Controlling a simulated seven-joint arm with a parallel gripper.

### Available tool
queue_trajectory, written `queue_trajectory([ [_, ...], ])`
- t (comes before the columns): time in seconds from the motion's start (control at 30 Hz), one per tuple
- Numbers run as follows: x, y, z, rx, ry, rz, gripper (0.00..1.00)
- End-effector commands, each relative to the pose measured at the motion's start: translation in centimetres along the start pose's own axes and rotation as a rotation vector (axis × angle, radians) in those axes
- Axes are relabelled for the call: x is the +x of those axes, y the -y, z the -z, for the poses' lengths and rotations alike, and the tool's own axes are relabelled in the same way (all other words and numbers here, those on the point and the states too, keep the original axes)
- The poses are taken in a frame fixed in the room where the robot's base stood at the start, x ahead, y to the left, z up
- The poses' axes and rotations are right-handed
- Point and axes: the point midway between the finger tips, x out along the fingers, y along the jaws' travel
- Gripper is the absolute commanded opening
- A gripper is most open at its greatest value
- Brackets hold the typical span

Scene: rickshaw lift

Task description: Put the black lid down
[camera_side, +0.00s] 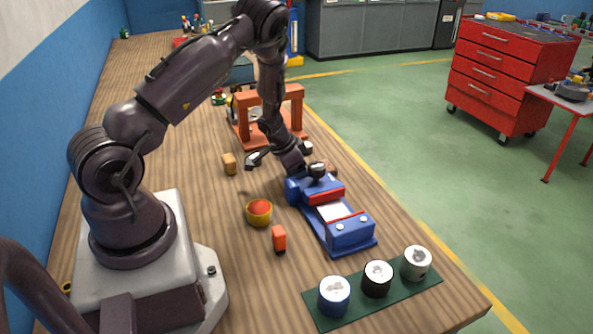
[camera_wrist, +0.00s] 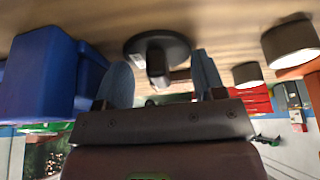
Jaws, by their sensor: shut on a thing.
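My gripper (camera_side: 312,168) is low over the back end of the blue vise in the side view, fingers pointing down and right. In the wrist view its two blue-grey fingers (camera_wrist: 162,80) stand either side of the knob of a dark round lid (camera_wrist: 157,45). The lid is the black one and the gripper is shut on it; a dark round shape at the fingertips (camera_side: 318,171) in the side view appears to be it. I cannot tell whether its underside touches anything.
The blue vise (camera_side: 350,232) with red jaws is right below the gripper. An orange frame (camera_side: 292,92) stands behind. A yellow-red bowl (camera_side: 259,213), an orange block (camera_side: 279,238) and a wooden block (camera_side: 229,163) lie left. Several cans stand on a green strip (camera_side: 325,318) in front.

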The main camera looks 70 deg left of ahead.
Motion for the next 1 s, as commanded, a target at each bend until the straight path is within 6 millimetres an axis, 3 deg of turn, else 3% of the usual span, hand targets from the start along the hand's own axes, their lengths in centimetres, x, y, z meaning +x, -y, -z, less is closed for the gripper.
queue_trajectory([
  [0.03, 0.1, 0.0, -0.1, -0.001, 0.001, 0.0, 0.41],
  [0.07, 0.2, 0.0, -0.1, -0.001, 0.001, 0.0, 0.65],
  [0.1, 0.1, 0.0, -0.1, -0.001, 0.0, 0.0, 0.74],
  [0.47, -0.4, 0.0, 0.1, 0.0, -0.001, 0.001, 0.74],
  [1.0, -10.4, 0.0, 0.1, 0.001, -0.004, 0.002, 0.74],
])
